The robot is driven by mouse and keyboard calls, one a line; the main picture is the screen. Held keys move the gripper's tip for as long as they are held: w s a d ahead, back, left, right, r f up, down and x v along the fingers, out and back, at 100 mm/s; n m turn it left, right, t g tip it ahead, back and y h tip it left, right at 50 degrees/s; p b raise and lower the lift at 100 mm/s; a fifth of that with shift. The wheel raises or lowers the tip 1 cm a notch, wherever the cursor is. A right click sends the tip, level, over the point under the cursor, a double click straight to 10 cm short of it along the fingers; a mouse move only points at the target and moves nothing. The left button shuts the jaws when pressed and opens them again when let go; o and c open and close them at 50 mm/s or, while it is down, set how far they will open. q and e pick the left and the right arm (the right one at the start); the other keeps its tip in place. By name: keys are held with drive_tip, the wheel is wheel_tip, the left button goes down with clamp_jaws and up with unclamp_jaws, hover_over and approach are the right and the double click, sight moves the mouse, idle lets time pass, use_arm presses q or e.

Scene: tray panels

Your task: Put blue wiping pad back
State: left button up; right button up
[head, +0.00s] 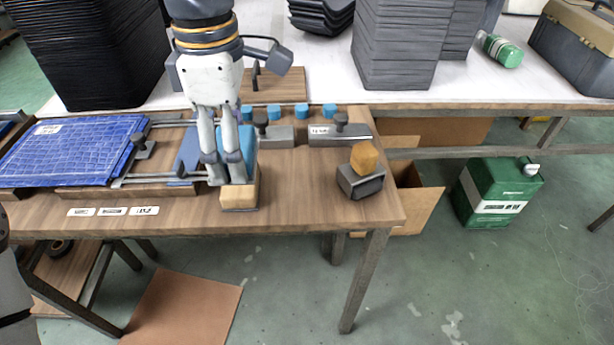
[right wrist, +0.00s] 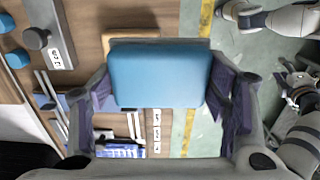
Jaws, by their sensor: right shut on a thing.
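The blue wiping pad (right wrist: 158,75) is a light blue block that fills the space between the fingers in the right wrist view. My right gripper (head: 226,172) is shut on it, its fingers pointing down over the front of the wooden table. In the head view, part of the blue pad (head: 247,143) shows behind the fingers. A light wooden block (head: 240,194) shows just below the fingertips; I cannot tell whether the pad touches it.
A grey holder (head: 361,181) with an orange-tan block (head: 364,156) stands to the right. A blue gridded mat (head: 72,149) lies left. Bare tabletop (head: 310,200) lies between the gripper and holder.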

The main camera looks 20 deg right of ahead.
drive_tip(key=d+f, duration=0.3)
drive_tip(key=d, duration=0.3)
hover_over(302, 190)
wheel_tip(302, 190, down, 5)
drive_tip(key=shift+a+f, duration=0.1)
drive_tip(key=shift+a, duration=0.05)
drive_tip(key=f, duration=0.3)
drive_tip(key=shift+d, duration=0.2)
drive_tip(key=shift+w+f, duration=0.1)
drive_tip(key=shift+f, duration=0.05)
drive_tip(key=o, duration=1)
drive_tip(key=shift+o, duration=0.2)
